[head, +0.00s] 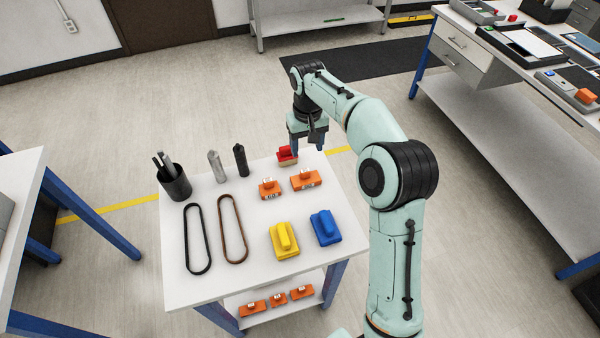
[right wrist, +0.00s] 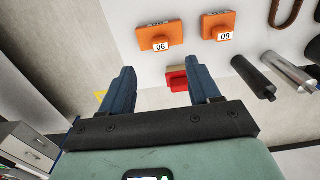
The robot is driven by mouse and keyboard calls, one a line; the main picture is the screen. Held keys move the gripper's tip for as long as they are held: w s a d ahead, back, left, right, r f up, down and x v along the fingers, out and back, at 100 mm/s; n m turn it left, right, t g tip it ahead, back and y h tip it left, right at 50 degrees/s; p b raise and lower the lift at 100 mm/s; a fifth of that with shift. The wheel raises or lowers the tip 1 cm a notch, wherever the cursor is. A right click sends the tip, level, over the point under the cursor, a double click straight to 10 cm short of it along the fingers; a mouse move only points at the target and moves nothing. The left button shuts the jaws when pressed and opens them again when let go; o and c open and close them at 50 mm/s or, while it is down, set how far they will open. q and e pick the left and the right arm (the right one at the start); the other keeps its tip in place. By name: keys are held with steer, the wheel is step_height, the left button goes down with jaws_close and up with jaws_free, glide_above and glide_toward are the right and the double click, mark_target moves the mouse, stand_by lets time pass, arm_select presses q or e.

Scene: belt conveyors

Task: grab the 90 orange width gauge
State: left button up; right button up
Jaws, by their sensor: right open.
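Two orange gauges lie on the white table. The larger one, the 90 orange width gauge (head: 313,180), is on the right in the head view. In the right wrist view this gauge (right wrist: 155,33) is on the left; its label looks like an upside-down 90. The smaller orange gauge (head: 264,189) beside it shows an upside-down 60 in the right wrist view (right wrist: 213,25). My right gripper (head: 307,146) is open and empty at the table's far edge, beyond the 90 gauge and apart from it. In the right wrist view its fingers (right wrist: 160,78) point toward the gauges. My left gripper is out of view.
A red block (head: 287,154) stands close to my right gripper. Yellow (head: 283,243) and blue (head: 325,228) blocks, two belts, two dark and silver tools and a black cup (head: 175,184) share the table (head: 185,285). More orange gauges (head: 253,308) sit on the lower shelf.

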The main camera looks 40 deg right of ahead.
glide_above(306, 172)
step_height(306, 172, down, 5)
steer(key=shift+f+b, duration=0.4)
steer(key=shift+f, duration=2.9)
jaws_close()
